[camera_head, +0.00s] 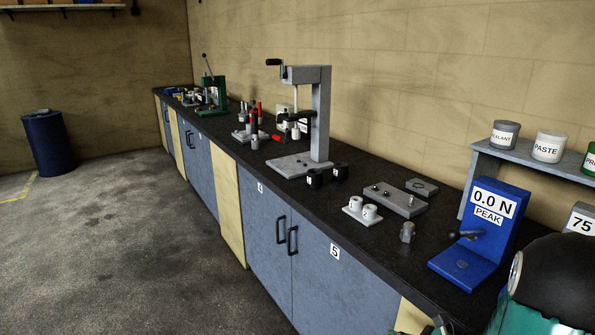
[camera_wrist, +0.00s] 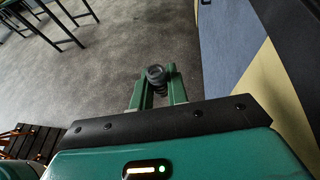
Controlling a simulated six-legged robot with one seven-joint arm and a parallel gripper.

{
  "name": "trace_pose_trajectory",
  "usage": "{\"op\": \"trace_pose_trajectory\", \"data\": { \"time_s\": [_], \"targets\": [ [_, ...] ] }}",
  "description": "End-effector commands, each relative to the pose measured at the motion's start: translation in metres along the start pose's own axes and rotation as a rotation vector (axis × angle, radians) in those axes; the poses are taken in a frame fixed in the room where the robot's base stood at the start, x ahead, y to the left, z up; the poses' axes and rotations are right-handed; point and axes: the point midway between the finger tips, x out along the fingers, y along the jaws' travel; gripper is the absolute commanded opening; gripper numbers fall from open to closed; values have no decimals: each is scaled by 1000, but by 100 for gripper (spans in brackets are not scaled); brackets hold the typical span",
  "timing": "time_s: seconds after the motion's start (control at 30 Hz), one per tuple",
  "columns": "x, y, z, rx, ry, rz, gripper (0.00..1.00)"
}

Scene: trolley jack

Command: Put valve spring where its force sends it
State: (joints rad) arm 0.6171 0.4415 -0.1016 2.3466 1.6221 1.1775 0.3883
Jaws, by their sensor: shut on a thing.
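The valve spring (camera_wrist: 162,90) is a dark coil with a round dark cap on its upper end, in the wrist view. My gripper (camera_wrist: 158,92) has its two green fingers shut on it, one on each side, with the floor behind. In the head view, a blue force tester (camera_head: 480,236) stands on the bench at right, reading 0.0 N PEAK. Two white numbered cups (camera_head: 362,209) stand on a small plate left of it. Two black labelled cups (camera_head: 327,175) stand farther back. The spring cannot be made out in the head view.
A grey crank press (camera_head: 320,115) stands behind the black cups. A grey block with pins (camera_head: 393,199), a flat plate (camera_head: 422,187) and a small metal part (camera_head: 407,232) lie on the dark bench. A grey shelf (camera_head: 530,158) holds pots at right. The floor (camera_head: 130,230) is open at left.

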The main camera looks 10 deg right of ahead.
Motion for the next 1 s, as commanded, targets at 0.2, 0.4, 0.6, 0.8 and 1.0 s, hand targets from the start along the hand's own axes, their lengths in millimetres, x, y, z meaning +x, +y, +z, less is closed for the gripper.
{"op": "trace_pose_trajectory", "data": {
  "time_s": [0.2, 0.4, 0.6, 0.8, 1.0],
  "targets": [
    [82, 27, 0, -56, 0, 140, 0],
    [132, 44, 0, -93, 0, 225, 0],
    [155, 52, 0, -108, 3, 265, 0],
    [155, 52, -1, -106, 3, 265, 0],
    [154, 51, 1, -109, 1, 263, 0]
  ]
}}
